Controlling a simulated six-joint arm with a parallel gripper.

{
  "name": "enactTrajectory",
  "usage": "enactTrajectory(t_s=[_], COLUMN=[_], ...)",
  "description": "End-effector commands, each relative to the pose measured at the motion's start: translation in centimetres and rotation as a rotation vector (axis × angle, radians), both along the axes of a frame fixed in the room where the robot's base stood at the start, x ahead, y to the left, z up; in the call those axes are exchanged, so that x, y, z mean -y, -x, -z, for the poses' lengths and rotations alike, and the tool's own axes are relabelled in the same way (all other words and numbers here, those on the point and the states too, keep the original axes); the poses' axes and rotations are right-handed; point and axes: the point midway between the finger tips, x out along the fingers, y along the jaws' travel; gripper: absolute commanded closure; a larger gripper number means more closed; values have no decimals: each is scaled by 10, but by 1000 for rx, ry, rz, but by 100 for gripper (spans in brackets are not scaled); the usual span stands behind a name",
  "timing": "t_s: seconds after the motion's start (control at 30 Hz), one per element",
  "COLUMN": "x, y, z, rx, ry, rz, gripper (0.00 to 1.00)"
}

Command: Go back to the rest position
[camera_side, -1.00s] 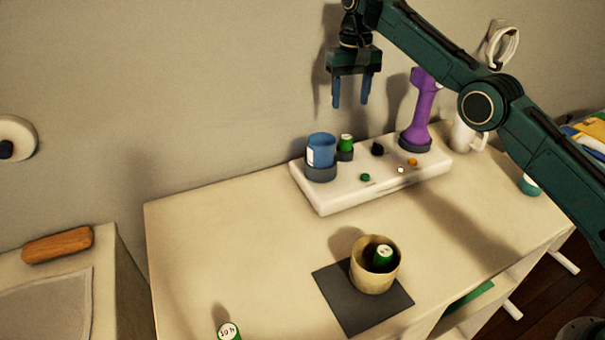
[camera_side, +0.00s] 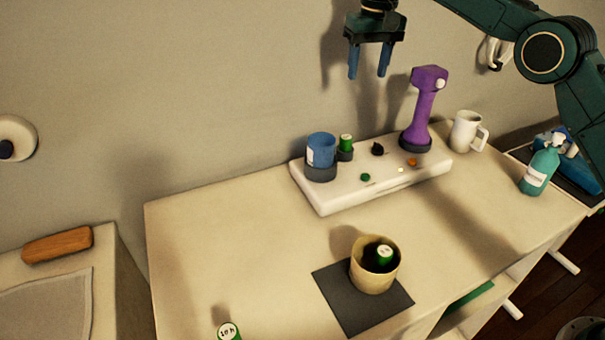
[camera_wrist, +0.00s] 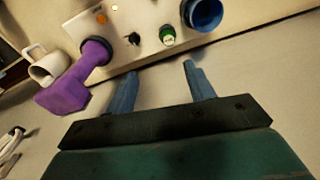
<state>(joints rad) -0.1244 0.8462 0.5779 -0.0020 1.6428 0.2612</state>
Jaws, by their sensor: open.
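My gripper (camera_side: 369,62) is in the air above the back of the table, high over the white base (camera_side: 325,206). Its two blue fingers are apart with nothing between them. In the wrist view, my gripper (camera_wrist: 158,82) also shows open and empty, with the white base beyond it. My arm reaches in from the upper right.
The white base bears a blue cup (camera_side: 321,149), a green-capped item (camera_side: 346,142) and a purple handled device (camera_side: 422,108). A tan pot (camera_side: 373,275) stands on a dark mat (camera_side: 343,318). A white mug (camera_side: 465,131) and teal bottle (camera_side: 540,168) stand right. Table front-left is mostly clear.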

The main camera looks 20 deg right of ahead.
Motion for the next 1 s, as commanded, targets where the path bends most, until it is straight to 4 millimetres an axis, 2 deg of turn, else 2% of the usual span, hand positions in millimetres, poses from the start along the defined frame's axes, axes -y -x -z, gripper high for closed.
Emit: enactTrajectory(t_s=[0.03,0.2,0.5,0.8,1.0], x=[3,12,27,41,50], y=[7,30,82,145,190], z=[-11,-39,-76,-97,-102], rx=[12,45,106,166,206], ry=[-1,-3,-3,-1,2], rz=[-2,-14,-31,-51,-63], gripper=[47,47,47,47,47])
